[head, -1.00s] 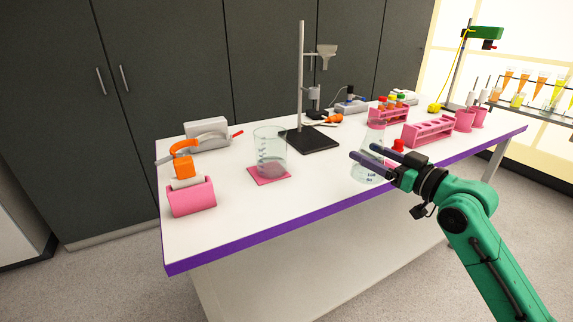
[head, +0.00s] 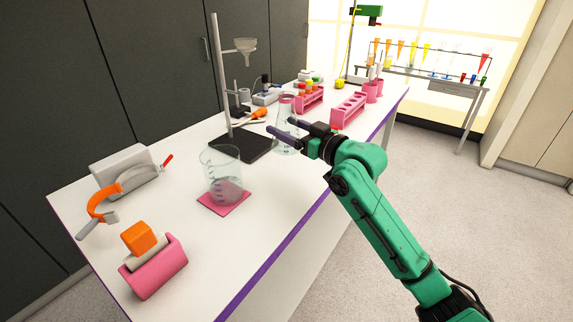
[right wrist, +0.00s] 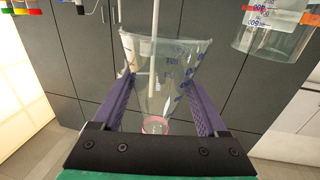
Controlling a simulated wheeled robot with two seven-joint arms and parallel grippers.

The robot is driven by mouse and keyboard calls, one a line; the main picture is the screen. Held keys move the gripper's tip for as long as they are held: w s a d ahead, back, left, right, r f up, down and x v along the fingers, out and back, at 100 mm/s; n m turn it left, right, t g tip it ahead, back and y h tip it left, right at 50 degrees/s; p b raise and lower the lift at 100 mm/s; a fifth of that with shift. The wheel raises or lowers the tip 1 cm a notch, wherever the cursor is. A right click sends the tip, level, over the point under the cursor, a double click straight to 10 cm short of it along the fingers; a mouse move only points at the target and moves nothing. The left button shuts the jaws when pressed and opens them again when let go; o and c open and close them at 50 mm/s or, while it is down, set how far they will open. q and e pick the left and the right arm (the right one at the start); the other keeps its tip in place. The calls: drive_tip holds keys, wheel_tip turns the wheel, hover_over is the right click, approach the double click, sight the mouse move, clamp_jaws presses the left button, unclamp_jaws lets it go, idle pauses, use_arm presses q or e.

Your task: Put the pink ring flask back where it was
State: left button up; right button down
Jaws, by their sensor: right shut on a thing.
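My left gripper is not in view.
A glass beaker (head: 222,180) stands on a pink mat (head: 236,205). A retort stand (head: 243,146) is close left of the flask. Pink racks (head: 348,109) are behind the gripper. An orange and pink holder (head: 155,267) is at the near left. White tabletop between mat and flask is clear.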

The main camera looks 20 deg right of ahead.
wheel_tip(320, 180, down, 10)
drive_tip(key=shift+w+a+f, duration=0.1)
drive_tip(key=shift+a+f, duration=0.05)
drive_tip(key=shift+f, duration=0.05)
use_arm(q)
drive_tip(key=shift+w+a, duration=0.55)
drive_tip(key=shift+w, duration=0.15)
use_arm(e)
drive_tip(key=shift+f, duration=0.1)
drive_tip(key=shift+f, duration=0.15)
unclamp_jaws()
use_arm(q)
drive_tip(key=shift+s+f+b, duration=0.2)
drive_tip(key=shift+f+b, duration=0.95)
drive_tip(key=shift+b, duration=0.1)
use_arm(e)
drive_tip(key=v, duration=1.2)
drive_tip(key=shift+r, duration=0.25)
